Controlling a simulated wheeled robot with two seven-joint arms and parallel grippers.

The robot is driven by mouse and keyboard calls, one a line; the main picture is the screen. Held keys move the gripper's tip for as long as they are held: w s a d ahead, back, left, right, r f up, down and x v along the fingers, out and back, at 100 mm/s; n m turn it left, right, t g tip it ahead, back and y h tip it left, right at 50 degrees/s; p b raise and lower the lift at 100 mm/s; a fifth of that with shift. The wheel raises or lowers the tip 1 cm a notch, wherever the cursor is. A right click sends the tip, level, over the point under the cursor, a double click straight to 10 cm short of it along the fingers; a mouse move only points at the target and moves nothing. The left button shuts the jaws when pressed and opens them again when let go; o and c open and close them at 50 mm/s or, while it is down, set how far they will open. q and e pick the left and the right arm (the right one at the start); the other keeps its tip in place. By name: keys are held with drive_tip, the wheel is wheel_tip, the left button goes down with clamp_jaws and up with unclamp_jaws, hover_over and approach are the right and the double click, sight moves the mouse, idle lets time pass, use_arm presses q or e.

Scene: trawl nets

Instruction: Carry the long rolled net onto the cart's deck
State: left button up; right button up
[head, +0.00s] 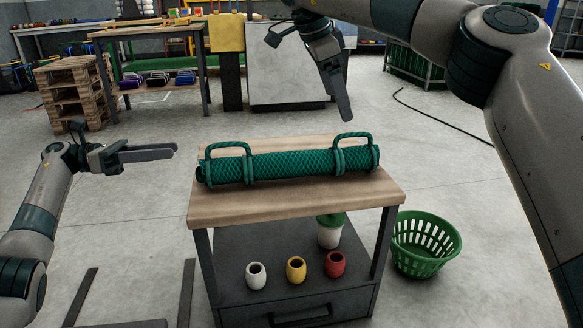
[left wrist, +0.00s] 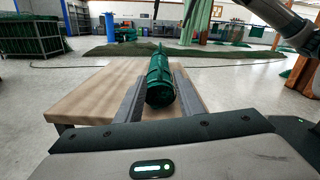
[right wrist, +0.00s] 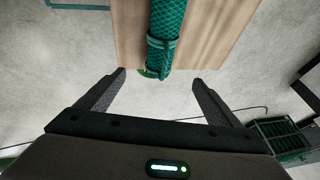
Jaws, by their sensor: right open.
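The long rolled net (head: 290,166) is a green mesh roll with two rope handles. It lies lengthwise on a wooden tabletop (head: 300,203); one end shows in the left wrist view (left wrist: 160,88), the other in the right wrist view (right wrist: 165,25). My left gripper (head: 174,150) is open and empty, left of the roll's left end; its fingers (left wrist: 158,76) flank that end in view, apart from it. My right gripper (head: 345,118) is open and empty, above and behind the roll's right end. I cannot make out the cart for certain.
Under the tabletop, a dark shelf holds a white (head: 256,275), a yellow (head: 296,270) and a red float (head: 335,264), and a green-topped pot (head: 329,231). A green basket (head: 425,245) stands right. Dark bars (head: 84,297) lie low at left. Pallets (head: 72,92) stand behind.

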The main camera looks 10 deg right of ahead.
sight(352, 148)
use_arm(q)
drive_tip(key=shift+d, duration=0.1)
drive_tip(key=d, duration=1.7)
drive_tip(key=shift+w+d, duration=0.15)
drive_tip(key=shift+w, duration=0.05)
use_arm(e)
drive_tip(key=x, duration=1.7)
drive_tip(key=shift+d+f, duration=0.1)
drive_tip(key=shift+f, duration=0.1)
use_arm(q)
clamp_jaws()
use_arm(e)
drive_tip(key=c, duration=2.1)
use_arm(q)
drive_tip(key=shift+r, duration=0.1)
use_arm(e)
drive_tip(key=shift+r, duration=0.1)
